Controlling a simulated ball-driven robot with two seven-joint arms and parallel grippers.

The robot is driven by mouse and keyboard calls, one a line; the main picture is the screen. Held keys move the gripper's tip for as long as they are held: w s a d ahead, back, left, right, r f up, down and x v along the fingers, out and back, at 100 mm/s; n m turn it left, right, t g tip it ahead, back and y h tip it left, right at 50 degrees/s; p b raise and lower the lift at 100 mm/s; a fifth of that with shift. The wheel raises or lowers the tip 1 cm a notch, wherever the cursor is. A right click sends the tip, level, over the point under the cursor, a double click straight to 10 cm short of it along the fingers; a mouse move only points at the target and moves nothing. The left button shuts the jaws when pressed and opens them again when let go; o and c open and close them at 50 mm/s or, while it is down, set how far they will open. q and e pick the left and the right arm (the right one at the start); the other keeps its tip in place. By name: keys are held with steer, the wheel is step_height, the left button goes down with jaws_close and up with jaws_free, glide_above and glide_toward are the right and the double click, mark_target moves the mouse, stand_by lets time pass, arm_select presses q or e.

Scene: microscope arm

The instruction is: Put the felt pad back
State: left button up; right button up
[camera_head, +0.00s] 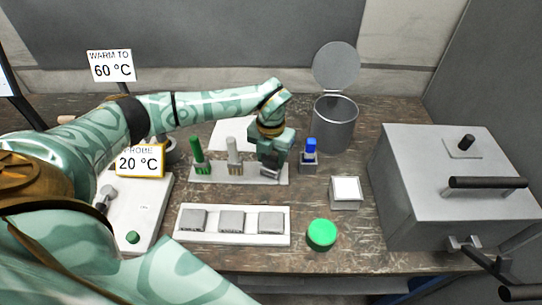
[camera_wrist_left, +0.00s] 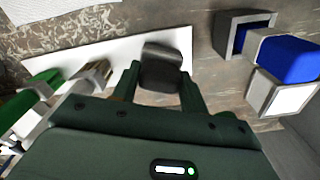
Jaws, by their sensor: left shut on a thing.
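My left gripper (camera_head: 272,160) points down over the right end of the white rack (camera_head: 214,180). It is shut on a small dark grey block, which looks like the felt pad (camera_head: 270,172). In the left wrist view the felt pad (camera_wrist_left: 161,70) sits between the fingertips of my left gripper (camera_wrist_left: 160,80), over the white rack (camera_wrist_left: 110,55). I cannot tell whether the pad touches the rack. A green brush (camera_head: 198,155) and a white brush (camera_head: 233,155) stand in the rack to the left. My right gripper is not in view.
A blue-topped thing in a grey holder (camera_head: 309,155) stands close to the right of the gripper. A lidded metal can (camera_head: 335,122) is behind it. A tray with grey blocks (camera_head: 232,236), a green round thing (camera_head: 321,235) and a large grey box (camera_head: 450,190) are nearby.

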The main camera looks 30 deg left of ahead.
mark_target(271, 156)
arm_select(q)
steer(key=shift+f, duration=0.15)
steer(key=o, duration=1)
steer(key=shift+c, duration=0.2)
step_height(271, 156, up, 12)
steer(key=p, duration=0.1)
steer(key=shift+r, duration=0.2)
